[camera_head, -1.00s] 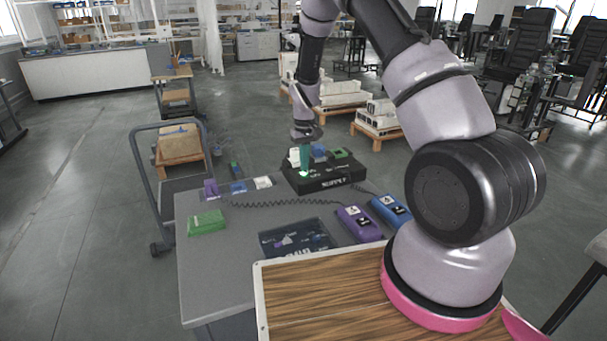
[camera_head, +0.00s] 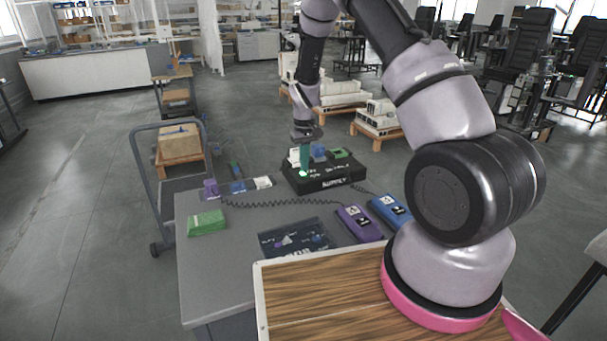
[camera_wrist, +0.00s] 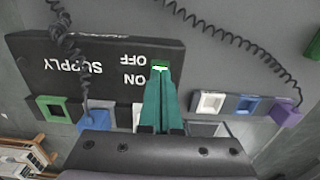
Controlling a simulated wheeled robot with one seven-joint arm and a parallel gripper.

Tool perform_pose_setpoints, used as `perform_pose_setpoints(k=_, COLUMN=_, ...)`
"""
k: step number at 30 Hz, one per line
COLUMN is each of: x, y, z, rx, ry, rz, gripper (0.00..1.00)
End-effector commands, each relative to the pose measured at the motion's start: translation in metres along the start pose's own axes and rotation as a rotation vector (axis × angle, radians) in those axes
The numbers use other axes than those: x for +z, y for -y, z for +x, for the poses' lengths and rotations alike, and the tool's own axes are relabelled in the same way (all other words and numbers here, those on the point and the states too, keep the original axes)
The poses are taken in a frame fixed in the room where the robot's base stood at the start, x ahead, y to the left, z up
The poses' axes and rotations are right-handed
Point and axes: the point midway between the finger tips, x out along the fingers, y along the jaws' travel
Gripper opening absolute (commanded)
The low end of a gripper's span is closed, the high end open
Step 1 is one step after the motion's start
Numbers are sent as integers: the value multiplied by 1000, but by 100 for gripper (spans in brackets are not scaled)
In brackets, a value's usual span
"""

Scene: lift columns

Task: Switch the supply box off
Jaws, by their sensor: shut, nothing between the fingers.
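The black supply box (camera_head: 335,183) stands at the far end of the grey table in the head view. In the wrist view the supply box (camera_wrist: 85,68) appears upside down, with the words SUPPLY, ON and OFF on its top. My gripper (camera_head: 304,172) is shut and empty, its teal fingers pointing down at the box's left part. In the wrist view the fingertips of my gripper (camera_wrist: 160,72) are beside the OFF label, at a small green-lit switch (camera_wrist: 160,65). The fingers partly hide the switch, so its position and any contact are unclear.
Green and blue connectors sit along the box's rear edge. A purple pendant (camera_head: 359,223) and a blue pendant (camera_head: 390,210) with coiled cables lie on the table (camera_head: 225,270). A green block (camera_head: 207,223) lies at the left, and a dark panel (camera_head: 296,238) lies in front.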

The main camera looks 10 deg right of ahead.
Motion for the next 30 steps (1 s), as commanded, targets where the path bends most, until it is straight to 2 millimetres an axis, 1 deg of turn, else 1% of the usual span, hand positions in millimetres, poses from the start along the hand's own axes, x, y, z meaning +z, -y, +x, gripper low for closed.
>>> perform_pose_setpoints(k=30, x=0, y=0, z=15, rx=0, ry=1, rz=1, gripper=0)
